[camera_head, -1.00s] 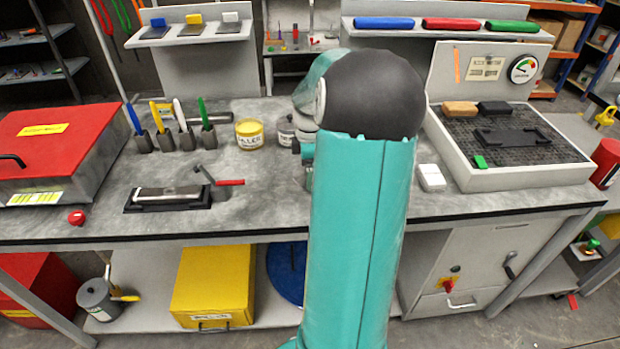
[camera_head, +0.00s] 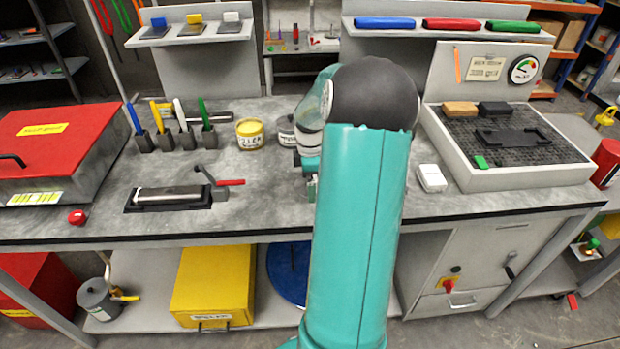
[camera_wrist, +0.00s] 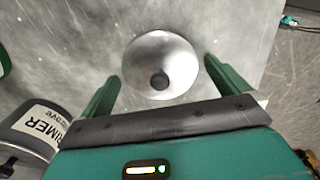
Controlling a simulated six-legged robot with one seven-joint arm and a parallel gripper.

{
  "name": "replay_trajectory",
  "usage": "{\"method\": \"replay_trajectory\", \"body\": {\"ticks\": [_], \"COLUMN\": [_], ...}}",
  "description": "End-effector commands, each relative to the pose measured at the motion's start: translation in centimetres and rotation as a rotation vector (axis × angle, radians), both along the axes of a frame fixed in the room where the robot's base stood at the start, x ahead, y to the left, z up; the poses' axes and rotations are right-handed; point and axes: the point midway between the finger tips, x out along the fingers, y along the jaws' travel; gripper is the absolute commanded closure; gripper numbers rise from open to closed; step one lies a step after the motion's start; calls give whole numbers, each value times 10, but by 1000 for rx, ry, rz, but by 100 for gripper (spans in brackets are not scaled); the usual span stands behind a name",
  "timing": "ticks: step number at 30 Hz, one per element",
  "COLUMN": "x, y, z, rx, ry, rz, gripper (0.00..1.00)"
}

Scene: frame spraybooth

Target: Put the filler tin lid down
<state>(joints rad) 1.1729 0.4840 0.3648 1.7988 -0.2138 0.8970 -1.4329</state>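The lid (camera_wrist: 178,62) is a round silver disc with a dark knob at its middle. In the wrist view it appears to lie on the grey bench top. My gripper (camera_wrist: 161,68) is open, with one green finger on each side of the lid and a narrow gap showing at each side. Whether the fingers are down at the lid's height I cannot tell. The yellow filler tin (camera_head: 250,135) stands upright on the bench, left of my arm in the head view.
A grey primer tin (camera_wrist: 38,128) stands close by my left finger; it also shows in the head view (camera_head: 287,134). A white block (camera_head: 432,178) and a walled tray (camera_head: 470,180) lie to the right. A clamp with a red handle (camera_head: 229,182) lies to the left.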

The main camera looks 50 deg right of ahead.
Motion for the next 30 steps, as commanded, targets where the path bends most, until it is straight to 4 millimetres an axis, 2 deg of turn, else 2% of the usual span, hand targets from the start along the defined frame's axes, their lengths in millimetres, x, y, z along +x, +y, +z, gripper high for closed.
{"method": "replay_trajectory", "body": {"ticks": [7, 11, 24, 30], "x": [0, 0, 0, 0], "y": [0, 0, 0, 0], "z": [2, 13, 102, 122], "rx": [-1, -2, -4, -2], "ry": [-1, -1, -2, -1], "rz": [0, -1, 0, 0], "gripper": [0, 0, 0, 0]}}
